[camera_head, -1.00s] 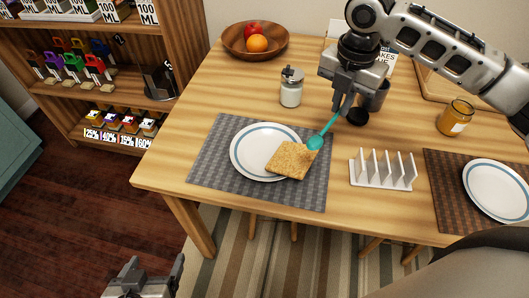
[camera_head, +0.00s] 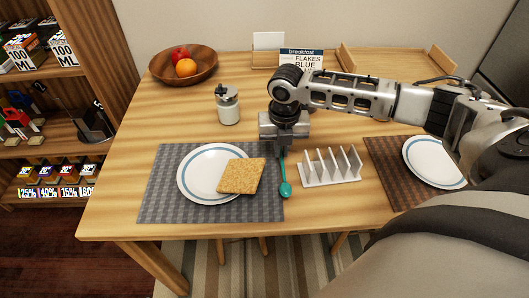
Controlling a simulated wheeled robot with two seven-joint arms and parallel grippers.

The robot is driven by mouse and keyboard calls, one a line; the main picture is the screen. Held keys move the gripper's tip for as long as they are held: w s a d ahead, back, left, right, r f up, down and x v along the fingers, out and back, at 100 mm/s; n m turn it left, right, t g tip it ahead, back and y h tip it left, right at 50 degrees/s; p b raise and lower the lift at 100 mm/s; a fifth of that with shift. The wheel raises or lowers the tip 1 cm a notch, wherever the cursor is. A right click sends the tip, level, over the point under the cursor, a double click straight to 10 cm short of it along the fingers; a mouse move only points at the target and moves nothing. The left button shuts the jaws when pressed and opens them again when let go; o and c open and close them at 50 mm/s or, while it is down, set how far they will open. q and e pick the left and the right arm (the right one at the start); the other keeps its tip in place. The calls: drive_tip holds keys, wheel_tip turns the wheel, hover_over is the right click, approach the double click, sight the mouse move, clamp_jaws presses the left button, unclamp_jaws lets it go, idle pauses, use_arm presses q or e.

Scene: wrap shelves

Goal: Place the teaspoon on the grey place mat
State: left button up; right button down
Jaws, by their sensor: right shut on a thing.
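The teal teaspoon (camera_head: 285,187) hangs from my right gripper (camera_head: 283,147), bowl toward the front of the table. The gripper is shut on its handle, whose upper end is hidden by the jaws. The grey place mat (camera_head: 160,204) lies at the left of the table. The spoon's bowl shows at the mat's right edge, between the mat and the toast rack; I cannot tell whether it touches anything. A white plate (camera_head: 199,171) with a blue ring sits on the mat, with a slice of toast (camera_head: 241,176) on its right side. My left gripper is out of view.
A white toast rack (camera_head: 331,168) stands close to the right of the spoon. A brown mat (camera_head: 390,173) with another plate (camera_head: 433,163) lies farther right.

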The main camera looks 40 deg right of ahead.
drive_tip(key=w+a, duration=0.1)
drive_tip(key=w+a+f, duration=0.1)
drive_tip(key=a, duration=0.1)
drive_tip(key=shift+a+f+p, duration=0.1)
drive_tip(key=shift+a+p, duration=0.2)
drive_tip(key=shift+f, duration=0.1)
drive_tip(key=shift+f, duration=0.1)
drive_tip(key=c, duration=1.5)
unclamp_jaws()
drive_tip(key=shift+c, duration=0.2)
wheel_tip(320, 180, up, 12)
drive_tip(key=shift+s, duration=0.15)
